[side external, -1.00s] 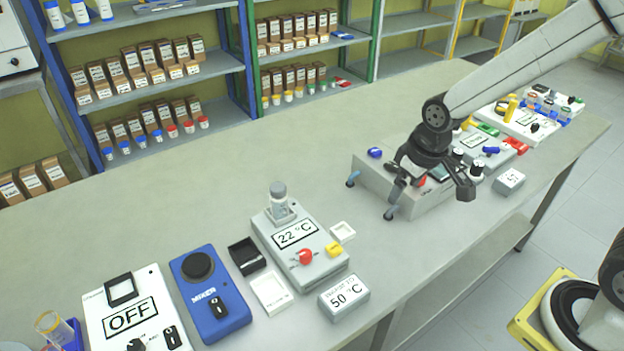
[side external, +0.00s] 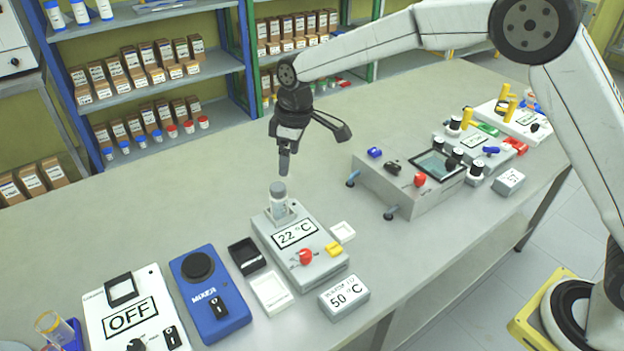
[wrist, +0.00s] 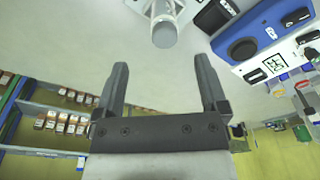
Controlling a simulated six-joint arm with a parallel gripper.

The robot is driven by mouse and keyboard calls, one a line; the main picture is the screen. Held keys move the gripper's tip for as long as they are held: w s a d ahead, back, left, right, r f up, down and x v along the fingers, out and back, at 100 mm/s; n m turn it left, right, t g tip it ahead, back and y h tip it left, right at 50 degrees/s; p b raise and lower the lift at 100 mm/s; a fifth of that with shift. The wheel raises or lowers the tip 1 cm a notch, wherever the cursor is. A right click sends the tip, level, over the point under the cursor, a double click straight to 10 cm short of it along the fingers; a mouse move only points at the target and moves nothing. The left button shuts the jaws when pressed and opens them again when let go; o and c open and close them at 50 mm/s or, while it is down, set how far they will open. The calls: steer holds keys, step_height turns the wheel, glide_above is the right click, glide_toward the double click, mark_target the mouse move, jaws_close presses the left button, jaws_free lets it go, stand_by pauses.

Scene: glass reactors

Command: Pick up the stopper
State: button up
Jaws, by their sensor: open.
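A glass vessel (side external: 280,203) stands upright in the holder of the grey heater block (side external: 300,238), whose display reads 22 °C. A greyish cap that looks like the stopper (side external: 278,188) sits on top of the vessel. In the wrist view the stopper end (wrist: 164,36) shows at the top middle, beyond the fingertips. My gripper (side external: 284,172) points down just above the stopper, apart from it. In the wrist view my gripper (wrist: 161,72) has its two fingers spread wide, with nothing between them.
A blue mixer (side external: 208,292), a black tray (side external: 246,256) and a white tray (side external: 271,293) lie left of and in front of the heater. A "50 °C" block (side external: 344,296) is at the front. A larger grey device (side external: 408,185) stands to the right. The table behind the heater is clear.

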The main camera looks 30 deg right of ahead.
mark_target(278, 186)
steer(key=shift+w+a+n, duration=0.3)
steer(key=shift+w+a, duration=0.15)
steer(key=shift+a, duration=0.3)
steer(key=shift+f, duration=0.1)
steer(key=shift+w+a+f, duration=0.1)
steer(key=shift+f, duration=1.1)
steer(key=shift+f, duration=0.15)
steer(key=shift+w+a+f, duration=0.15)
steer(key=shift+w+f, duration=0.05)
steer(key=shift+f, duration=1)
steer(key=shift+w+a+f, duration=0.1)
steer(key=shift+w+f, duration=0.05)
steer(key=shift+f, duration=1.05)
steer(key=shift+c, duration=0.2)
jaws_close()
